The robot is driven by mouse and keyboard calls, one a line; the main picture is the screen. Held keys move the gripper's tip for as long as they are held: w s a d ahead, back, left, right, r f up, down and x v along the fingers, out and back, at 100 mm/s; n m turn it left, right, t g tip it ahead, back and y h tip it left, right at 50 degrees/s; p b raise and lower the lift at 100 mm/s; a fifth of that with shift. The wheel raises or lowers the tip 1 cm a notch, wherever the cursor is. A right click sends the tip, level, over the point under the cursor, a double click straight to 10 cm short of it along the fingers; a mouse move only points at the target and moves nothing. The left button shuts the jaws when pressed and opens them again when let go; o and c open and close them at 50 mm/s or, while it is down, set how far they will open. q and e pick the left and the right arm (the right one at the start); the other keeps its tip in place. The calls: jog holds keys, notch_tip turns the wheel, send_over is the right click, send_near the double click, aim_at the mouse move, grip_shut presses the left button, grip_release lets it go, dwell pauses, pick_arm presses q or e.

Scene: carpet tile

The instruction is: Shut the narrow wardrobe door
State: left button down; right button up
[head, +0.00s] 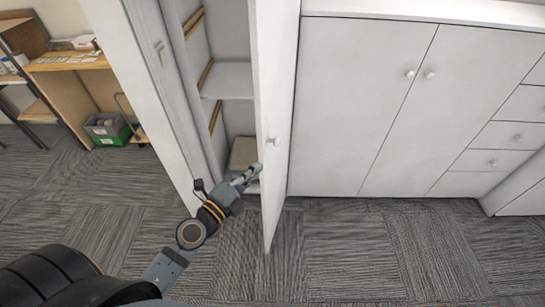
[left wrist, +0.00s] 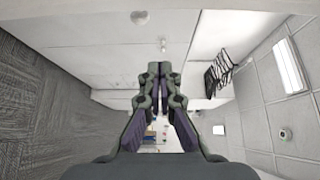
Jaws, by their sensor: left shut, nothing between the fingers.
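The narrow wardrobe door (head: 278,70) stands swung open in the middle of the head view, nearly edge-on. A round knob (head: 273,141) sits on its face. The tall white wardrobe (head: 150,80) is open to its left, showing its inside. My left gripper (head: 252,174) is shut and empty, in front of the opening, left of the door. Its fingertips are close to the door's left side; whether they touch cannot be told. In the left wrist view the closed fingers (left wrist: 160,72) point toward white fronts with knobs. My right gripper is not in view.
White cupboards (head: 360,90) and drawers (head: 500,135) stand to the right. Inside the wardrobe are a shelf (head: 228,80) and a box (head: 243,152). A wooden desk (head: 70,62) and a green-and-grey bin (head: 108,128) are at left. The carpet (head: 350,255) in front is clear.

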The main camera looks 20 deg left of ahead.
aim_at(262, 145)
pick_arm(q)
jog(key=w, duration=0.3)
jog(key=w+p, duration=0.1)
jog(key=w, duration=0.6)
jog(key=shift+a, duration=0.55)
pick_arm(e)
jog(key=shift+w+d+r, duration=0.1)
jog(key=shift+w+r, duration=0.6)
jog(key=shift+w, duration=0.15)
